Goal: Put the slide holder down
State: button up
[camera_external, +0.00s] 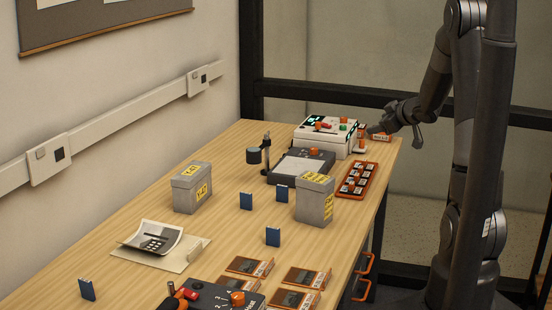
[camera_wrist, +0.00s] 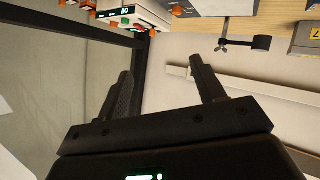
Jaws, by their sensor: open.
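My gripper (camera_external: 374,129) is at the far right end of the table, beside a small orange-edged slide holder (camera_external: 380,137) with a white label. The holder appears to rest on the table top; the external view is too small to show whether a finger touches it. In the wrist view my gripper (camera_wrist: 163,78) has its two fingers spread, with nothing between them. Similar brown and orange slide holders, such as one in front (camera_external: 250,266), lie flat at the near edge of the table.
A white device (camera_external: 328,139) stands left of my gripper; it also shows in the wrist view (camera_wrist: 130,17). An orange tray (camera_external: 340,191) lies at the right edge. Grey boxes (camera_external: 192,188) (camera_external: 314,205) and a lamp-like stand (camera_external: 254,156) stand farther left.

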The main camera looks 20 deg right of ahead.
jog(key=s+a+r+m+h, duration=0.25)
jog(key=s+r, duration=0.25)
jog(key=r, duration=0.3)
jog(key=s+a+r+m+g, duration=0.1)
jog(key=s+a+g, duration=0.1)
jog(key=s, duration=0.5)
jog(key=s+a+r+m+g+h, duration=0.1)
jog(key=s+a+r+m, duration=0.1)
jog(key=s+a, duration=0.3)
jog(key=s, duration=0.3)
jog(key=shift+r+g, duration=0.15)
jog(key=shift+g, duration=0.25)
jog(key=s+a+g, duration=0.1)
jog(key=s+a, duration=0.1)
jog(key=s, duration=0.2)
jog(key=s+a+f+g+y, duration=0.1)
jog(key=s+a, duration=0.2)
jog(key=s, duration=0.1)
jog(key=s+a+y, duration=0.1)
jog(key=s+a, duration=0.1)
jog(key=s, duration=0.2)
jog(key=shift+s+a+f+m+g, duration=0.25)
jog(key=shift+s+a+f+g, duration=0.05)
jog(key=shift+s+a+g, duration=0.1)
jog(key=shift+c, duration=0.2)
jog(key=shift+s+a+f+y, duration=0.1)
jog(key=shift+s+a+y, duration=0.15)
jog(key=shift+s, duration=0.15)
jog(key=shift+c, duration=0.9)
jog(key=shift+d, duration=0.1)
